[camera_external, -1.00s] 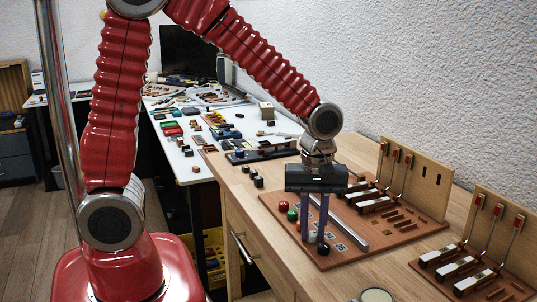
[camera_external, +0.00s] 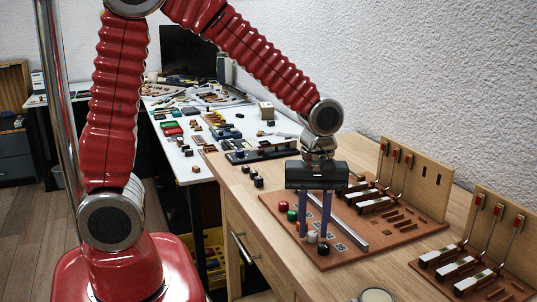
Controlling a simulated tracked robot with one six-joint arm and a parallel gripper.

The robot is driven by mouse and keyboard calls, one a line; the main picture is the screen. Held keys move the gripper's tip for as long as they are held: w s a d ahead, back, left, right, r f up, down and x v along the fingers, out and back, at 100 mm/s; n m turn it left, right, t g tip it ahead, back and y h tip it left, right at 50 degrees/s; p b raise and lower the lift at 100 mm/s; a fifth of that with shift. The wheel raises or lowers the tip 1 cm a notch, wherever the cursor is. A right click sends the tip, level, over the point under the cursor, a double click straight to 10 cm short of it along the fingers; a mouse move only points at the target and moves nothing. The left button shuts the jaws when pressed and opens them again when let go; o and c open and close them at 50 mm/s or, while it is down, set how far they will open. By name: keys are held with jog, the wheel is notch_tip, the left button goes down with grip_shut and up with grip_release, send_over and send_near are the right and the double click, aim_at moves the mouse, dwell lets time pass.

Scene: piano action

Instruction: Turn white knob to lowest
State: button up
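The white knob (camera_external: 312,237) is a small pale cap near the front edge of the brown board (camera_external: 358,253). My gripper (camera_external: 314,232) points straight down above this edge. Its two purple fingers are apart, one on each side of the white knob as seen here. I see no clear contact with the knob. A dark knob (camera_external: 324,249) sits just in front and to the right, near the right fingertip. The green knob (camera_external: 292,215) and the red knob (camera_external: 283,206) are to the left in the same row. The knob's pointer or setting is too small to read.
A metal rail (camera_external: 350,235) lies on the board behind the knobs. Piano-action levers (camera_external: 376,204) and an upright wooden panel (camera_external: 425,180) stand behind it. A second lever board (camera_external: 470,272) is at the right. Small black blocks (camera_external: 258,181) lie left of the board.

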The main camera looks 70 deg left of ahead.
aim_at(310, 234)
notch_tip(310, 234, up, 13)
dwell(0.5)
dwell(0.4)
jog(key=s+a+r+m+t, duration=0.2)
jog(key=s+m, duration=0.4)
jog(key=s+a+r+m+t, duration=0.1)
jog(key=s+a+m+t, duration=0.2)
jog(key=s+m, duration=0.3)
jog(key=shift+s+r+m+t, duration=0.3)
jog(key=shift+s+r+m, duration=0.05)
jog(key=shift+m, duration=0.05)
dwell(1.6)
